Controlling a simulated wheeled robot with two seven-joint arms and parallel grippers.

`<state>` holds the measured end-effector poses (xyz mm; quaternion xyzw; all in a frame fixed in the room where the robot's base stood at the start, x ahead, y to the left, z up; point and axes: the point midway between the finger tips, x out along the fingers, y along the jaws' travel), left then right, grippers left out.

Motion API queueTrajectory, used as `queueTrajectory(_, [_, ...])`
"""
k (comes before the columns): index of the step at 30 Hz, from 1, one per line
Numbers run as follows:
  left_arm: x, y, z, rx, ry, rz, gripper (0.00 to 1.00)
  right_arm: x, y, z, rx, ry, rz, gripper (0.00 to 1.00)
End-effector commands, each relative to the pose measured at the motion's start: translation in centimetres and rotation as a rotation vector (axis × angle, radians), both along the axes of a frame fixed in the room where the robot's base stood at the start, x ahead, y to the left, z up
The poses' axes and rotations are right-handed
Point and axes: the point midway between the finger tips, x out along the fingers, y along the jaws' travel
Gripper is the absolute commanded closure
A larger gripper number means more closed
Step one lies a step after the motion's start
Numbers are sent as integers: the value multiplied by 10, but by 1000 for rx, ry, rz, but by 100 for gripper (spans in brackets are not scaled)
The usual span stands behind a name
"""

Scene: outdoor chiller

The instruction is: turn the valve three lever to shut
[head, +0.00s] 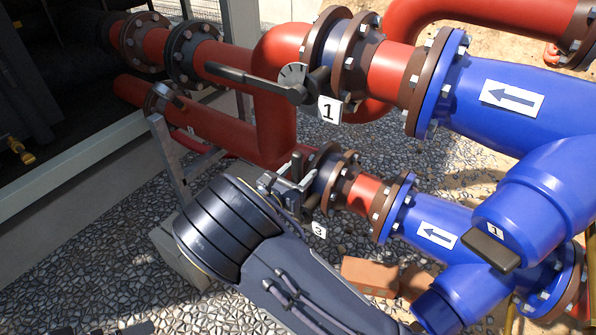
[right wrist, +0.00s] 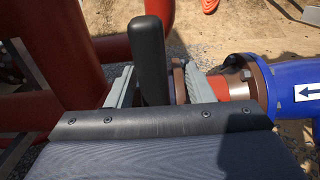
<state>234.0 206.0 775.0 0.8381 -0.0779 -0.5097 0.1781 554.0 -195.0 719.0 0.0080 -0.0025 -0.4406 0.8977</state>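Valve three is the lower valve between brown flanges, marked by a white "3" tag (head: 319,229) in the head view. Its dark lever (head: 297,166) shows only as a short piece at my right gripper (head: 287,184), which hides most of it. In the right wrist view the black lever (right wrist: 150,58) stands upright between two grey fingers of my right gripper (right wrist: 158,88). The fingers are spread, one on each side of the lever. The left finger is close to it; a wider gap shows on the right. I cannot tell whether either touches. My left gripper does not show.
Valve one's long dark lever (head: 255,82) and "1" tag (head: 329,110) sit above and behind my right gripper. Red pipes (head: 276,110) stand close behind. Blue pipes (head: 520,110) with arrows lie to the right. Bricks (head: 370,276) lie on the pebbled ground below.

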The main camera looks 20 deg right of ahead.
Motion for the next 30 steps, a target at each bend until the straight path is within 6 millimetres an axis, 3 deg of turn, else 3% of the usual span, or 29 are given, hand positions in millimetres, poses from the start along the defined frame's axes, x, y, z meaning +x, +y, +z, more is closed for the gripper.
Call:
queueTrajectory(8, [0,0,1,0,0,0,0,-1,4,1,-1,0,4,53])
queueTrajectory(21, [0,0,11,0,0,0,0,-42,55,1,-1,0,3,53])
queueTrajectory(30, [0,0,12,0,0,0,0,-48,62,0,-1,0,1,53])
